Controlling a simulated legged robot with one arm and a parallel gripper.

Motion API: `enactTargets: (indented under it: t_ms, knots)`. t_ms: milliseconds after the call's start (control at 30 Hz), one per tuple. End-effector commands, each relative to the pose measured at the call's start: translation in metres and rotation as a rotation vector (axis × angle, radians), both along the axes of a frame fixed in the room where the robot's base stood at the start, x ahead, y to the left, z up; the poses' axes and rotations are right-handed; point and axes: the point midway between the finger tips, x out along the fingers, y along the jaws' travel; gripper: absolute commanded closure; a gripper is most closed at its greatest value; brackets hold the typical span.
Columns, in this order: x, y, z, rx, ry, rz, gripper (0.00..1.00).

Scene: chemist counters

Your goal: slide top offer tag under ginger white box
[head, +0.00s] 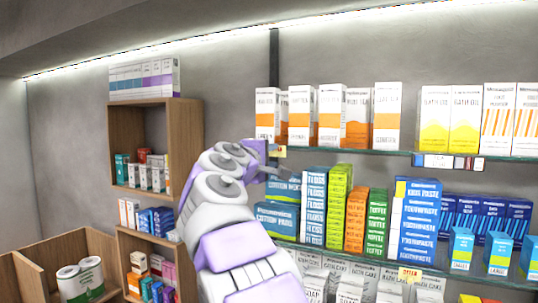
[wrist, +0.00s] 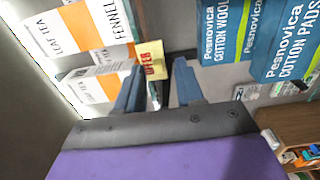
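A yellow offer tag with red lettering (wrist: 153,60) hangs at the shelf edge in the wrist view. It also shows in the head view (head: 279,152), under the left end of the top glass shelf. My gripper (wrist: 159,66) is open, with the tag just past and between its fingertips; contact cannot be told. In the head view my gripper (head: 264,162) is close beside the tag. White and orange tea boxes (head: 301,115) stand on that shelf. One reads "Fennel" (wrist: 112,20); which box is ginger cannot be read.
Blue cotton packs (head: 277,220) stand on the shelf below, close to my gripper. Another offer tag (head: 409,275) is on the lower shelf edge. Price labels (head: 447,161) line the top shelf's right part. A wooden shelf unit (head: 185,130) stands to the left.

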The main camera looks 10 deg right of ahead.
Motion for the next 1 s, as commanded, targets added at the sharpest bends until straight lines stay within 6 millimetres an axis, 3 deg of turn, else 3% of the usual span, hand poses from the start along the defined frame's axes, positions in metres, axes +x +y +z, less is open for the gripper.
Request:
enactTargets:
  t_ms: [300,700,1000]
  knots:
    - [0.0022,-0.0007,-0.0009,0.0,0.001,-0.001,0.64]
    - [0.0023,0.0002,-0.0016,0.0,0.002,-0.001,1.0]
    - [0.0032,0.0001,-0.0028,0.001,0.004,-0.001,1.0]
